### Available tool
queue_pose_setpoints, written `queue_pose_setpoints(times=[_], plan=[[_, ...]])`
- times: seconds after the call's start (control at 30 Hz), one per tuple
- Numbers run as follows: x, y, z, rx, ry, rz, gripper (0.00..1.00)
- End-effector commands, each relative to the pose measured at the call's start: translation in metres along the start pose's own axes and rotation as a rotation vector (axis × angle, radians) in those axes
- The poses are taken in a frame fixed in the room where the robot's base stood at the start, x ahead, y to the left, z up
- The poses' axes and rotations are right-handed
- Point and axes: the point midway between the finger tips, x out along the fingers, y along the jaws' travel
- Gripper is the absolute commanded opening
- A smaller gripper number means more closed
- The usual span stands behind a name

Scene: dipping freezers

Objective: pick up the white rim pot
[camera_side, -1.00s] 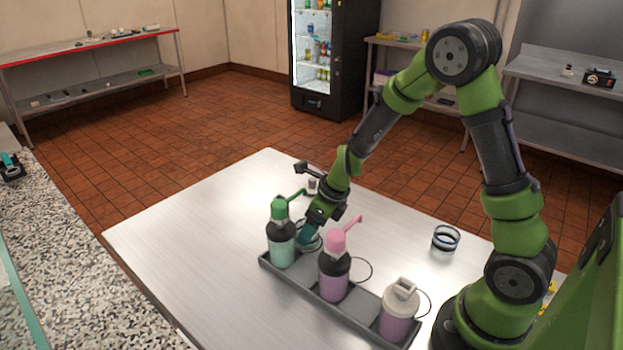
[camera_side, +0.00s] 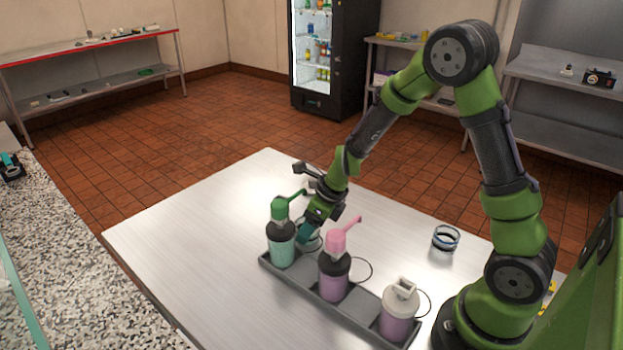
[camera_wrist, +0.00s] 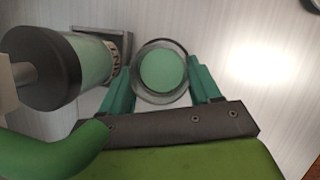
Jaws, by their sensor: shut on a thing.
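My gripper (camera_side: 311,232) is behind the grey tray (camera_side: 347,312), between the teal bottle with a green pump (camera_side: 282,242) and the purple bottle with a pink pump (camera_side: 335,275). In the wrist view its teal fingers (camera_wrist: 163,84) are shut on a round pot (camera_wrist: 163,71) with a pale rim and a green disc inside. This appears to be the white rim pot. In the side view the pot (camera_side: 316,246) is mostly hidden by the fingers and the teal bottle; I cannot tell whether it is lifted.
A purple bottle with a white top (camera_side: 399,310) stands at the tray's near end. The table's left part is clear.

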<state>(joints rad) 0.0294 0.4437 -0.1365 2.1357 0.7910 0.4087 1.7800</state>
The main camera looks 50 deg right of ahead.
Motion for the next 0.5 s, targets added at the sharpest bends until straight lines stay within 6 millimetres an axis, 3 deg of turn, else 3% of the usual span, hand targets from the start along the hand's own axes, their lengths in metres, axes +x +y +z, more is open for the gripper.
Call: queue_pose_setpoints(times=[0.4, 0.5], plan=[[-0.059, 0.004, 0.026, -0.005, -0.005, 0.0, 0.27], [-0.067, 0.001, 0.008, 0.007, -0.001, 0.0, 0.27]])
